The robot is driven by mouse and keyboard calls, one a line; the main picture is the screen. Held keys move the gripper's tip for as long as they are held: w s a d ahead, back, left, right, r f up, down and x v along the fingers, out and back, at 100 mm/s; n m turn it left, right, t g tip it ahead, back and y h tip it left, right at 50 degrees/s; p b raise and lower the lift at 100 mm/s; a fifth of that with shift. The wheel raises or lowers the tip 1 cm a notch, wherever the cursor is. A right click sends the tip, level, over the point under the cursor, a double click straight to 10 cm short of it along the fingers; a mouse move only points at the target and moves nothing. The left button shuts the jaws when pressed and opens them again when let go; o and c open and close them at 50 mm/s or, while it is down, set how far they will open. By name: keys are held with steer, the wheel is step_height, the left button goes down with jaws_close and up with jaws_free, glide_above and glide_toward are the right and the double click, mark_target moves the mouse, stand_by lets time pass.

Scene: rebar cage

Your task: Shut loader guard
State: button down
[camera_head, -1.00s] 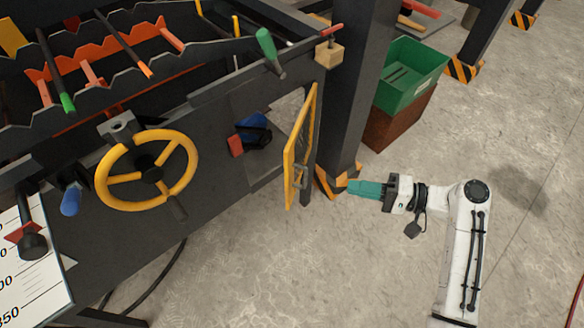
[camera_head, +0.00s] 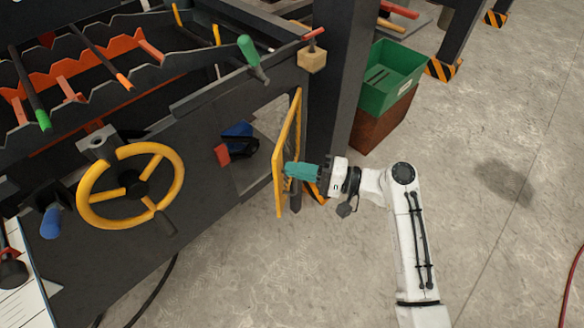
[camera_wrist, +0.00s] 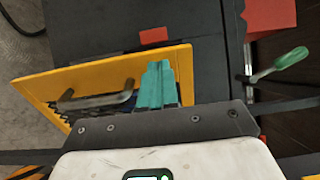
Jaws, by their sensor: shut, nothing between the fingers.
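The loader guard (camera_head: 279,178) is a yellow-framed mesh panel, swung open and standing out from the dark machine front at its right end. In the wrist view the guard (camera_wrist: 150,58) lies across the middle, with a grey bar handle (camera_wrist: 97,102) on its face. My gripper (camera_head: 287,170) has teal fingers, shut and empty, with the tips at the guard's right-hand face. In the wrist view the fingers (camera_wrist: 158,72) overlap the guard to the right of the handle. I cannot tell whether they touch it. The opening beside the guard shows a blue and black part (camera_head: 238,138).
A yellow handwheel (camera_head: 180,180) is on the machine front at left. A dark post (camera_head: 335,90) stands behind the guard, with a green crate (camera_head: 395,70) on a brown box (camera_head: 383,122) to its right. A green-handled lever (camera_head: 250,52) is above.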

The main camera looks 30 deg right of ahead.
steer(key=shift+w+a, duration=0.45)
steer(key=shift+a, duration=0.1)
steer(key=shift+a, duration=0.1)
steer(key=shift+w+a+m+t+h+p, duration=0.3)
steer(key=shift+w+a+t+p, duration=0.1)
steer(key=shift+a, duration=0.1)
steer(key=w+a, duration=0.2)
steer(key=w, duration=0.1)
steer(key=w+a+m+t+h, duration=0.1)
steer(key=w+a, duration=0.2)
steer(key=w+a+m+t+h+b, duration=0.1)
steer(key=w+a, duration=0.1)
steer(key=w, duration=0.1)
steer(key=shift+w+a+f, duration=0.1)
steer(key=shift+w+a, duration=0.1)
steer(key=shift+a, duration=0.05)
steer(key=shift+w+r, duration=0.2)
steer(key=shift+r, duration=0.05)
steer(key=shift+a, duration=0.15)
